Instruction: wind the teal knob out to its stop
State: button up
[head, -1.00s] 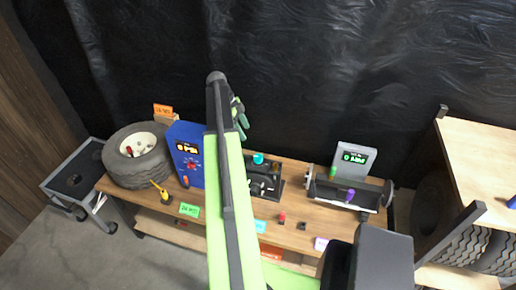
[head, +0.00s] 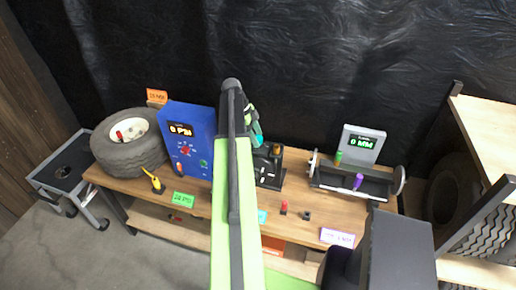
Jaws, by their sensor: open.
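The teal knob (head: 259,141) sits at the top of a black device (head: 269,168) on the workbench, just right of my arm. It is small and partly covered by my gripper. My gripper (head: 255,127), with green fingers, is open at the knob in the picture. I cannot tell whether the fingers are around the knob or only above it. My arm hides the device's left part.
A blue gauge box (head: 187,138) reading 0 PSI and a tyre (head: 130,150) stand to the left. A black roller unit (head: 350,180) with a grey 0 MM display (head: 361,145) stands to the right. A wooden shelf (head: 490,130) is at far right.

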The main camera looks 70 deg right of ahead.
jog(key=shift+x, duration=0.85)
jog(key=shift+r, duration=0.1)
grip_shut()
jog(key=shift+d, duration=0.1)
jog(key=shift+n, duration=0.3)
